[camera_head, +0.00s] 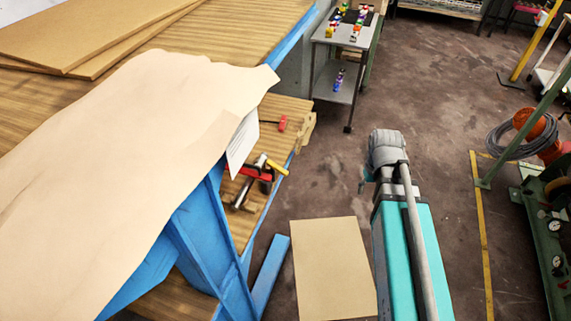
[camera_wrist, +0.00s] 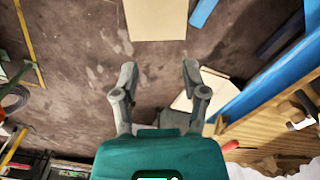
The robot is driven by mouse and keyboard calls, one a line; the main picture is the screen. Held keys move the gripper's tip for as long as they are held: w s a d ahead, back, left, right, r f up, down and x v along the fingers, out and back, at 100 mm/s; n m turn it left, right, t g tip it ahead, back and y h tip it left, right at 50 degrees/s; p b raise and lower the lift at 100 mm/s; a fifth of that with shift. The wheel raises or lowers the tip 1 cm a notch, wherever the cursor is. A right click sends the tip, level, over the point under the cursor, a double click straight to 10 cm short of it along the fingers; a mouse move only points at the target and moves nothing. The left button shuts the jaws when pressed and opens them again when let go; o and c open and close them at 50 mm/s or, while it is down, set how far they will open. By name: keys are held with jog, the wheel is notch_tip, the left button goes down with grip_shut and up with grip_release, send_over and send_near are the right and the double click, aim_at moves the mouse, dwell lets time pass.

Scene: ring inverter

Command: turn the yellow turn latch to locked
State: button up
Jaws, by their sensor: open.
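A small yellow bar (camera_head: 276,166) shows on the lower wooden shelf of the blue-framed bench, beside red and dark metal parts. I cannot tell for sure whether it is the yellow turn latch, nor how it is set. No yellow latch can be made out clearly in the wrist view. My gripper (camera_wrist: 160,74) is open and empty in the wrist view, its two grey fingers spread above the bare floor. It is away from the bench, which lies to the right there. The gripper itself is not clear in the head view, where my teal arm stands right of the bench.
A tan sheet drapes over the wooden bench (camera_head: 270,20). A white panel (camera_head: 242,142) stands tilted beside it. A flat tan board (camera_head: 330,265) lies on the floor. A grey cart (camera_head: 343,65) stands behind. Green machinery (camera_head: 540,210) is at the right.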

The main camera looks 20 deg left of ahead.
jog(key=w+a+r+n+p, duration=0.1)
jog(key=a+r+n+p, duration=0.1)
jog(key=a, duration=0.5)
jog(key=w+a+r+n+p, duration=0.2)
jog(key=a+r+p, duration=0.1)
jog(key=a, duration=0.4)
notch_tip(320, 180, up, 4)
jog(key=f+n+p, duration=0.1)
jog(key=n+p, duration=0.2)
jog(key=n, duration=0.1)
send_over(276, 166)
jog(key=d, duration=0.1)
jog(key=shift+w+d+r, duration=0.1)
jog(key=shift+d+r, duration=0.1)
jog(key=shift+r, duration=0.05)
jog(key=shift+a+r+n, duration=0.1)
jog(key=shift+a+n, duration=0.3)
jog(key=shift+a, duration=0.1)
jog(key=shift+f+b, duration=3.65)
jog(key=shift+f, duration=0.15)
jog(key=shift+a, duration=0.1)
grip_shut()
